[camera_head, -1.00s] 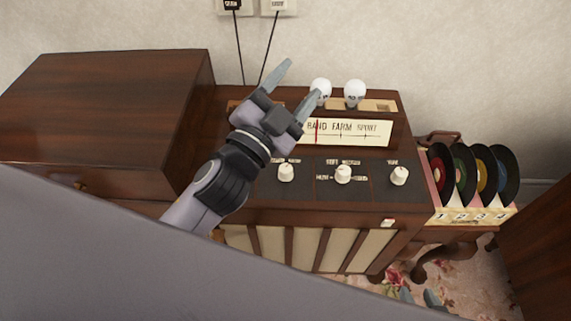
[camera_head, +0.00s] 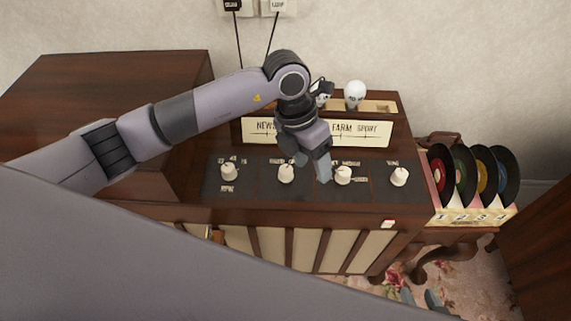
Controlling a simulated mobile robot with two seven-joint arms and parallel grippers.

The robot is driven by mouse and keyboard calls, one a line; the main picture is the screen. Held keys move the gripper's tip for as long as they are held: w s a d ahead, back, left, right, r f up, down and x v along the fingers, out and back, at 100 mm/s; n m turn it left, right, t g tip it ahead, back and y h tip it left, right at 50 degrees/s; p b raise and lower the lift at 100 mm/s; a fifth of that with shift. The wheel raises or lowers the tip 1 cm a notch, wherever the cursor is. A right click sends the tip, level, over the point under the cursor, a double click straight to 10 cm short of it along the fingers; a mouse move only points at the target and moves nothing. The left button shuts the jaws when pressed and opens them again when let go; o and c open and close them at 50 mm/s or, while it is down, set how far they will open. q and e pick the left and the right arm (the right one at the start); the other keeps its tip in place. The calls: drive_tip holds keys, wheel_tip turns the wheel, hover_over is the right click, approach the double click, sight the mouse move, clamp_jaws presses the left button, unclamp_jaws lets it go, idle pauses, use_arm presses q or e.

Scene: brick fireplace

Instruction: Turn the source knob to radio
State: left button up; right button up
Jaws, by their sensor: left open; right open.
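A dark wooden radio cabinet (camera_head: 255,215) has a black panel (camera_head: 260,190) with white knobs: a leftmost knob (camera_head: 229,172), a second knob (camera_head: 286,174), a third knob (camera_head: 343,175) and a rightmost knob (camera_head: 400,176). Their small labels are too blurred for me to tell which is the source knob. My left gripper (camera_head: 314,166) is open and points down over the panel, between the second and third knobs. I cannot tell whether it touches either. My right gripper (camera_head: 421,298) is open at the bottom right, low over the carpet, away from the knobs.
A cream dial strip (camera_head: 370,132) is partly hidden by my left arm. White skull-like heads, one clear (camera_head: 355,94), stand behind it. A rack of numbered records (camera_head: 470,215) stands at right, a wooden box (camera_head: 110,90) at left. The panel's right side is clear.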

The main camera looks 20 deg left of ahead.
sight(285, 169)
use_arm(q)
drive_tip(key=a+y, duration=0.1)
drive_tip(key=a, duration=0.1)
drive_tip(key=w+a+y, duration=0.1)
drive_tip(key=a, duration=0.1)
drive_tip(key=w+a+y, duration=0.1)
drive_tip(key=shift+a+r+n, duration=0.1)
drive_tip(key=shift+a+n, duration=0.2)
drive_tip(key=shift+a, duration=0.1)
drive_tip(key=shift+a+f, duration=0.1)
drive_tip(key=shift+f, duration=0.25)
wheel_tip(285, 169, down, 6)
drive_tip(key=shift+f, duration=0.1)
drive_tip(key=c, duration=1)
drive_tip(key=shift+c, duration=0.2)
